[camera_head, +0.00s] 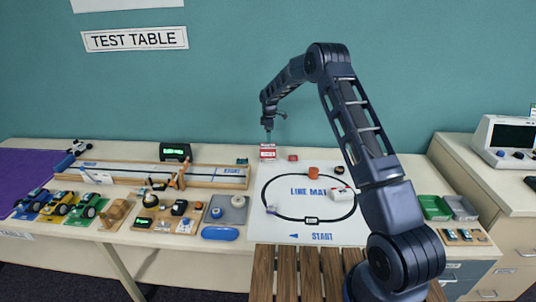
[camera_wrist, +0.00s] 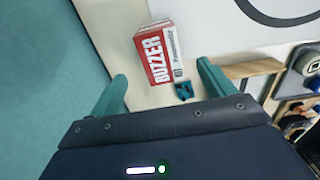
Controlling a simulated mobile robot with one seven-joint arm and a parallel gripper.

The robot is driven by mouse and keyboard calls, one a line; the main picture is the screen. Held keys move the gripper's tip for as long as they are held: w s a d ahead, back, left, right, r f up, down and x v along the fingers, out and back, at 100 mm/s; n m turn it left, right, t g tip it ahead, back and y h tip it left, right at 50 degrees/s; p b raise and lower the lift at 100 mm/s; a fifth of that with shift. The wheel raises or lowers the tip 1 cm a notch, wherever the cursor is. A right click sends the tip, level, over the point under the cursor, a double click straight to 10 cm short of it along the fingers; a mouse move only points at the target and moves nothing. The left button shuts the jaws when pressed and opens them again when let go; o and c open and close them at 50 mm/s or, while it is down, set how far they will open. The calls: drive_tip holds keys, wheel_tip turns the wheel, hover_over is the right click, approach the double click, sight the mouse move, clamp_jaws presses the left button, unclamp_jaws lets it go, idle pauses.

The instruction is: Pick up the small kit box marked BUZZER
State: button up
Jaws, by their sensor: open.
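The small kit box marked BUZZER (camera_wrist: 158,50), red and white, stands at the back of the table in the wrist view, its lettering facing me. In the head view the same box (camera_head: 268,153) stands near the wall, just left of the line mat's back corner. My gripper (camera_head: 269,137) is right above or close behind it in that view. In the wrist view my gripper (camera_wrist: 162,71) has its two teal fingers spread wide, with the box ahead of and between their tips. Nothing is held. Whether the fingers touch the box is not clear, but a gap shows.
A small red item (camera_head: 293,158) lies right of the box. A wooden track board (camera_head: 210,176) lies close on the left. The teal wall (camera_wrist: 35,60) is close behind. A small teal piece (camera_wrist: 184,91) lies near the box.

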sight(268, 154)
drive_tip(key=shift+w+a+f, duration=0.1)
drive_tip(key=shift+a+f, duration=0.1)
drive_tip(key=shift+f, duration=0.4)
drive_tip(key=shift+w+a+f, duration=0.1)
drive_tip(key=shift+a+f, duration=0.1)
drive_tip(key=shift+f, duration=0.35)
drive_tip(key=f, duration=1)
drive_tip(key=shift+s+d, duration=0.1)
drive_tip(key=shift+s, duration=0.1)
drive_tip(key=c, duration=1.1)
drive_tip(key=shift+c, duration=0.2)
